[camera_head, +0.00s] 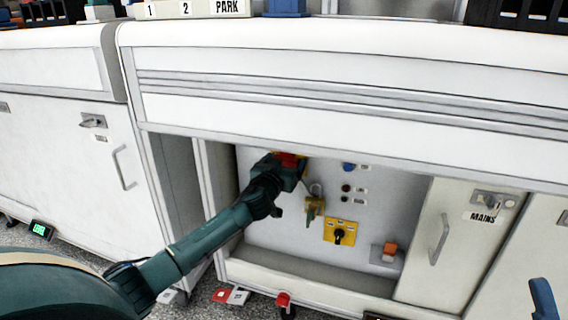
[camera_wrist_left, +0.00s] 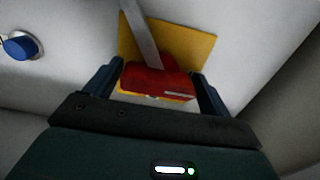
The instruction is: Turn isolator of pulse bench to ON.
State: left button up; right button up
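In the head view a recessed panel sits under the white bench. At its upper left is a red handle (camera_head: 289,159) on a yellow plate, largely hidden by my left gripper (camera_head: 284,172). The left wrist view shows the red handle (camera_wrist_left: 157,81) between the two fingers of my left gripper (camera_wrist_left: 156,80), in front of the yellow plate (camera_wrist_left: 190,43). A grey bar (camera_wrist_left: 143,35) runs up from the handle. The fingertips lie very close to both ends of the handle; I cannot tell whether they press on it. My right gripper is not recognisable in view.
A padlock with a tag (camera_head: 314,208) hangs right of my gripper. The MAINS door (camera_head: 455,245) borders the recess. A blue piece (camera_head: 543,300) shows at lower right.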

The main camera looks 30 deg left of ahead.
pick_arm(q)
jog(key=c, duration=0.7)
jog(key=shift+m, duration=0.4)
jog(key=shift+m+p, duration=0.75)
jog(key=shift+m, duration=0.75)
jog(key=m+p, duration=0.1)
jog(key=m, duration=0.3)
jog(key=m+p, duration=0.2)
jog(key=m, duration=0.4)
jog(key=shift+m, duration=0.4)
jog(key=shift+m+p, duration=0.3)
jog(key=shift+m, duration=1.4)
pick_arm(e)
notch_tip(320, 180, down, 6)
jog(key=m+g+h, duration=0.1)
jog(key=m+h, duration=0.5)
jog(key=shift+w+a+f+m+h, duration=0.15)
jog(key=shift+a+m+h, duration=0.15)
jog(key=shift+a+m, duration=0.1)
